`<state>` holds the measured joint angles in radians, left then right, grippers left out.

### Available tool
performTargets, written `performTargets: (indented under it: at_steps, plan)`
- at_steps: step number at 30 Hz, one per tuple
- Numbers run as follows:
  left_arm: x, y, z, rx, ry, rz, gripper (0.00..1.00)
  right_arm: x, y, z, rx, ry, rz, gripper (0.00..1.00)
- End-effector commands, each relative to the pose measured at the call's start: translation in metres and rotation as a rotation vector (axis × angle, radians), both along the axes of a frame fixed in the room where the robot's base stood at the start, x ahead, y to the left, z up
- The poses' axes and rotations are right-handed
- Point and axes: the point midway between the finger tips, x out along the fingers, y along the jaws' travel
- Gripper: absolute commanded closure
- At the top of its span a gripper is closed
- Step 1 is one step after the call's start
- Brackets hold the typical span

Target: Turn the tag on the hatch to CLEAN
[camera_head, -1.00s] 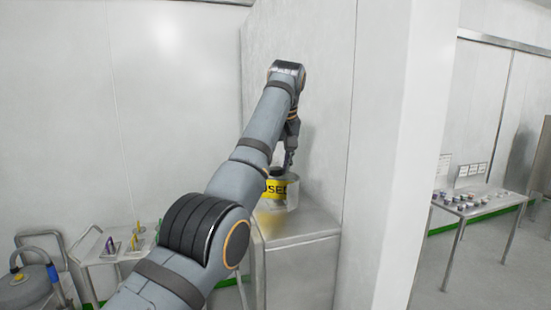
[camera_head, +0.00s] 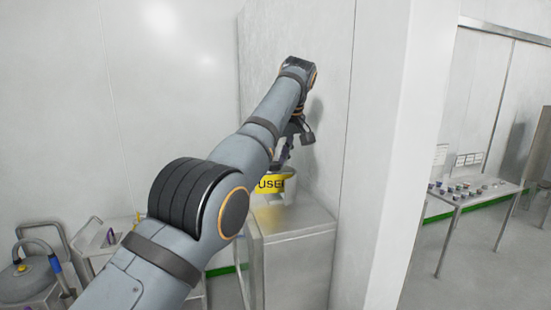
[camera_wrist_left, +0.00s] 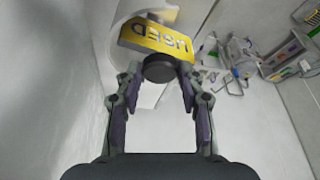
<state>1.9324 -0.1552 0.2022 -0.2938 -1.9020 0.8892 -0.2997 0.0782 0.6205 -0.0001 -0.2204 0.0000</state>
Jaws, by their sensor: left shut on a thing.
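The tag (camera_head: 270,184) is a yellow plate lettered USED, with its last letter partly covered in the head view. It sits on a pale round hatch piece (camera_head: 291,188) on top of a metal cabinet. In the left wrist view the tag (camera_wrist_left: 155,40) appears upside down, with a round black knob (camera_wrist_left: 159,68) in front of it. My left gripper (camera_head: 284,160) reaches down to it from above. In the wrist view its two fingers (camera_wrist_left: 159,78) are closed on either side of the knob. No CLEAN lettering shows. My right gripper is not in view.
The metal cabinet (camera_head: 292,255) stands against the white wall. A white pillar (camera_head: 385,150) rises to its right. Beyond it is a table (camera_head: 470,196) with small items. A cart (camera_head: 105,250) and a grey vessel (camera_head: 28,280) stand at the lower left.

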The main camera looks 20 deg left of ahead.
Motion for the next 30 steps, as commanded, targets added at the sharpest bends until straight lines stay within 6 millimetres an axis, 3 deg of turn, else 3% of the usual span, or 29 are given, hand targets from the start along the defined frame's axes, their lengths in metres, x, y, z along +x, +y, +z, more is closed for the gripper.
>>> performTargets:
  at_steps: [12,13,17,30]
  plan:
    - [-0.0006,-0.0006,-0.0037,-0.001,0.009,0.001,0.93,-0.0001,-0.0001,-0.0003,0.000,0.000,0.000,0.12]
    - [-0.0006,-0.0006,-0.0037,-0.001,0.009,0.001,0.57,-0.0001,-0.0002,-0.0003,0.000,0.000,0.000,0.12]
    - [-0.0004,-0.0005,-0.0027,-0.001,0.007,0.001,0.40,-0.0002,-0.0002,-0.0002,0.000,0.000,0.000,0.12]
    - [-0.0002,-0.0001,-0.0010,0.000,0.003,0.001,0.38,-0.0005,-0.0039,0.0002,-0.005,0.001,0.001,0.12]
